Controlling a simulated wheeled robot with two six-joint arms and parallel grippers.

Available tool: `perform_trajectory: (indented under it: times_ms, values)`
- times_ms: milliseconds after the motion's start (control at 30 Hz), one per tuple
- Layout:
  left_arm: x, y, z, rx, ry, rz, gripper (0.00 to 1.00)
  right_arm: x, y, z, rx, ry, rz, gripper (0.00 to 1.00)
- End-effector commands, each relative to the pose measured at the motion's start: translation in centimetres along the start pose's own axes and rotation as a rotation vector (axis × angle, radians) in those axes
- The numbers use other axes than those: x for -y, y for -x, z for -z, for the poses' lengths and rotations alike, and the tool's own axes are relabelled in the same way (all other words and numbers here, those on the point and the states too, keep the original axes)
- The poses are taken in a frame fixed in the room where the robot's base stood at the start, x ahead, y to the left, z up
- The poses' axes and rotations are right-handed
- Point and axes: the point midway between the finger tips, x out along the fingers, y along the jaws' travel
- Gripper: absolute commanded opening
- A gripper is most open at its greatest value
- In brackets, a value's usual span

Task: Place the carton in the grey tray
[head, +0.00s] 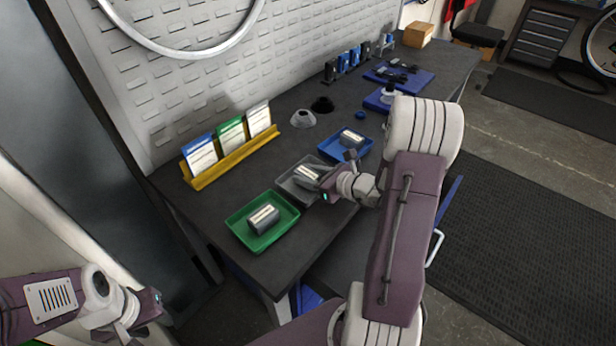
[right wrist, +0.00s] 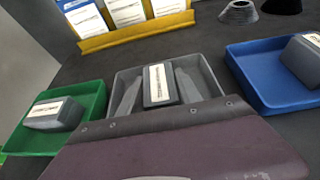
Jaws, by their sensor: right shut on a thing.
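A dark grey carton with a pale label (head: 310,174) is between the fingers of my right gripper (head: 316,178), at the grey tray (head: 287,188). In the right wrist view the carton (right wrist: 158,85) appears within the outline of the grey tray (right wrist: 206,66), with a finger on each side. My right gripper is shut on it. Whether the carton touches the tray floor I cannot tell. My left gripper (head: 151,299) is at the lower left, away from the bench; its fingers are too unclear to read.
A green tray (head: 238,220) and a blue tray (head: 330,146) flank the grey one, each holding a similar carton (head: 263,218), (head: 352,137). Behind stands a yellow rack (head: 235,157) with cards. A grey cone (head: 303,118) stands further back on the dark bench.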

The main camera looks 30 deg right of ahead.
Motion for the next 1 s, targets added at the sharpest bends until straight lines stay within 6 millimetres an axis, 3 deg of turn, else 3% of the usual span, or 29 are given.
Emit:
perform_trajectory:
  times_ms: [300,333,400,767,867,1000]
  values:
    - [0.0,-0.5,-0.1,0.000,0.000,0.000,0.36,0.0,-0.1,0.3,0.001,0.001,0.000,0.00]
    - [0.0,-0.3,0.0,0.000,0.000,0.000,0.36,0.0,-0.1,0.2,0.001,0.000,0.000,0.46]
    - [0.0,-0.3,0.0,0.000,0.000,0.000,0.36,0.0,-0.1,0.2,0.001,0.000,0.000,0.62]
    - [0.0,0.3,0.0,0.000,0.000,0.000,0.36,0.0,0.1,-0.3,0.001,0.000,0.000,0.62]
    - [0.0,0.2,0.0,0.000,0.000,0.000,0.36,0.2,1.4,-0.2,0.000,-0.001,0.004,0.62]
    - [0.0,0.6,0.1,0.000,0.000,0.000,0.36,0.2,4.5,-0.3,0.001,-0.002,0.008,0.62]
